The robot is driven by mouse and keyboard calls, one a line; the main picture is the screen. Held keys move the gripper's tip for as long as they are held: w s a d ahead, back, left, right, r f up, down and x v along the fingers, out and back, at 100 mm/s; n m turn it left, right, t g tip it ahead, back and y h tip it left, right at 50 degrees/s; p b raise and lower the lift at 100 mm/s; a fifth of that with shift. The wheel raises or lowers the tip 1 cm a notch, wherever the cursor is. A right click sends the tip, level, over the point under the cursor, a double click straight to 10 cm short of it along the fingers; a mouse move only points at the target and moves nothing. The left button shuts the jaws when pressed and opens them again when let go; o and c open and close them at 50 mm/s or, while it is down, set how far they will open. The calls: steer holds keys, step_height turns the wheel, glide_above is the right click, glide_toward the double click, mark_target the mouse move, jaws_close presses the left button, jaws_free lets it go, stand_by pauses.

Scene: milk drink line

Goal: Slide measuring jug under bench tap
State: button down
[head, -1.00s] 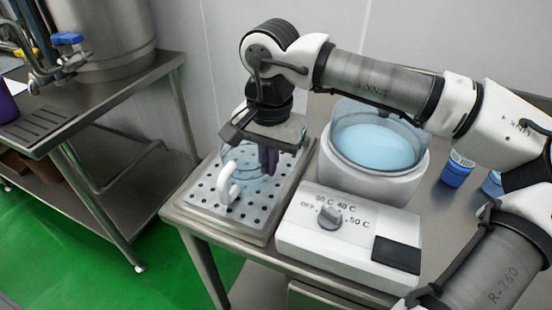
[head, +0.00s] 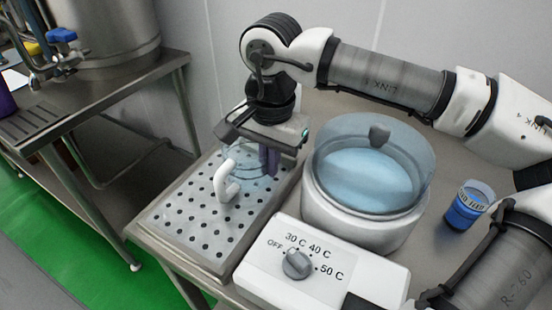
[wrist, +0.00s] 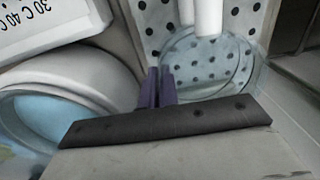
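The measuring jug (head: 250,172) is clear, with a white handle (head: 226,182) facing front left. It stands upright on a perforated metal tray (head: 188,222), towards the tray's back. My gripper (head: 268,160) points down at the jug's right side. In the wrist view my gripper (wrist: 158,88) has its two purple fingers close together, shut, with nothing seen between them. The jug (wrist: 228,62) is right beside them there; I cannot tell if they touch. I cannot pick out a tap over the tray; my arm covers the area behind it.
Right of the tray are a round bath (head: 350,222) with blue liquid and a clear lid, and a white dial box (head: 262,274). A blue cup (head: 466,208) stands further right. Across a gap, another bench has a steel tank (head: 110,45) and blue-handled valve (head: 62,36).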

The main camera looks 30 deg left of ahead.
steer(key=shift+w+d, duration=0.1)
steer(key=shift+w, duration=0.15)
steer(key=shift+s, duration=0.15)
steer(key=c, duration=1.6)
jaws_free()
